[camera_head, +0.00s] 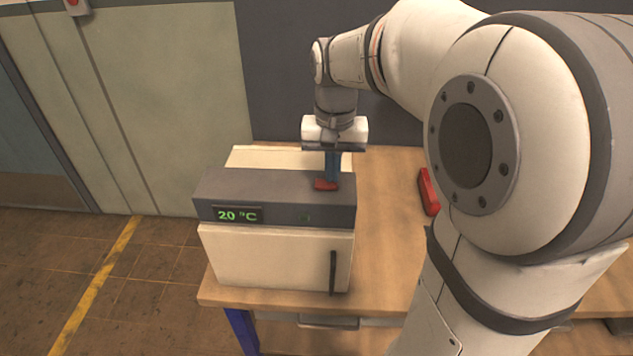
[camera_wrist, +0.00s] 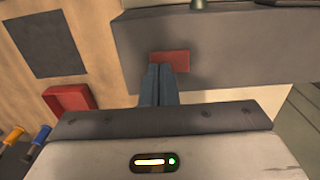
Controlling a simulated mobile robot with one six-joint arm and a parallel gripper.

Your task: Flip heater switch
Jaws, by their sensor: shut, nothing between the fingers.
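The heater (camera_head: 275,255) is a cream box with a dark grey top panel, standing on a wooden table. Its display (camera_head: 238,215) reads 20 °C in green. A red switch (camera_head: 325,185) sits on top of the dark panel near its right end; it also shows in the wrist view (camera_wrist: 170,60). My gripper (camera_head: 331,178) points down over the panel with its blue-grey fingers shut and empty. In the wrist view the fingertips (camera_wrist: 160,70) are right at the switch's near edge and cover part of it. I cannot tell whether they touch it.
A red tray (camera_head: 428,191) lies on the table to the right of the heater, and a dark flat square (camera_wrist: 46,45) shows near it in the wrist view. Screwdriver-like tools (camera_wrist: 38,137) lie at the lower left there. The table (camera_head: 385,240) between heater and tray is clear.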

